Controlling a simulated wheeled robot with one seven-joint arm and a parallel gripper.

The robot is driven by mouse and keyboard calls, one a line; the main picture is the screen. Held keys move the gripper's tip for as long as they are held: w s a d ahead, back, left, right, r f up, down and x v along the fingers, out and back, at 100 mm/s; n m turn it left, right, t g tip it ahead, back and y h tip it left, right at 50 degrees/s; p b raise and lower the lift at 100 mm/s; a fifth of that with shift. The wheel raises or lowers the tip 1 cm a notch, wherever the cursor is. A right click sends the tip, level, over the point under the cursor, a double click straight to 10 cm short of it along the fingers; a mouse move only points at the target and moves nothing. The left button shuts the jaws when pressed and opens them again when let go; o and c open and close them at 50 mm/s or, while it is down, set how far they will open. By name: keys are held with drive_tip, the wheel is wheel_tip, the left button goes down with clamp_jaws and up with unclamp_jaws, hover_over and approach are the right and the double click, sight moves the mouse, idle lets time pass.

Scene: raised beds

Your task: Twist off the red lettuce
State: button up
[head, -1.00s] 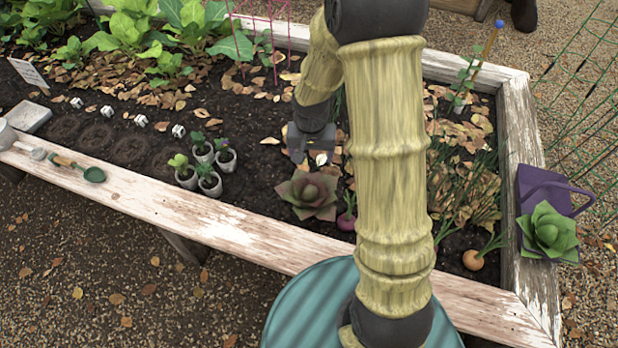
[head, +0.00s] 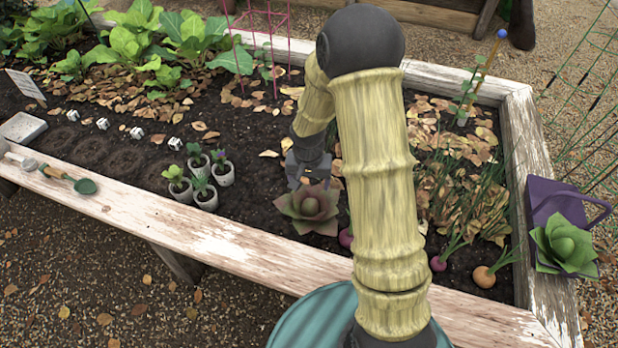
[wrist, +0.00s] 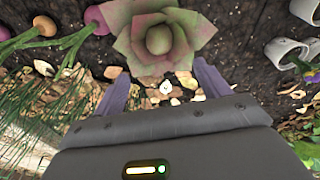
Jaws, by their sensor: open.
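The red lettuce (head: 309,207) is a rosette of dull reddish-green leaves in the soil near the front board of the bed. It also shows at the top of the wrist view (wrist: 157,42), with a round green heart in its middle. My gripper (head: 304,184) hangs just behind and above the lettuce in the head view. In the wrist view its two purple fingers (wrist: 166,80) are spread apart, empty, with the lettuce just beyond the tips. My arm hides part of the soil to the right of the lettuce.
Several small potted seedlings (head: 202,176) stand left of the lettuce. Purple-red root vegetables (head: 438,263) and an orange one (head: 484,277) sit at the right. A trowel (head: 68,179) lies on the front board.

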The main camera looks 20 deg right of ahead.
sight(310, 202)
drive_tip(key=f+b, duration=0.2)
drive_tip(key=f, duration=0.3)
drive_tip(key=w+f+b, duration=0.1)
drive_tip(key=f, duration=0.3)
drive_tip(key=f+b, duration=0.2)
drive_tip(key=f, duration=0.3)
drive_tip(key=shift+w+d+f+b, duration=0.35)
drive_tip(key=c, duration=1.2)
drive_tip(key=shift+a+n+y+p, duration=0.15)
drive_tip(key=shift+n+y+p, duration=0.15)
drive_tip(key=shift+n+p, duration=1.65)
drive_tip(key=shift+n+y+p, duration=0.3)
drive_tip(key=shift+n+p, duration=1.55)
drive_tip(key=shift+n, duration=1.2)
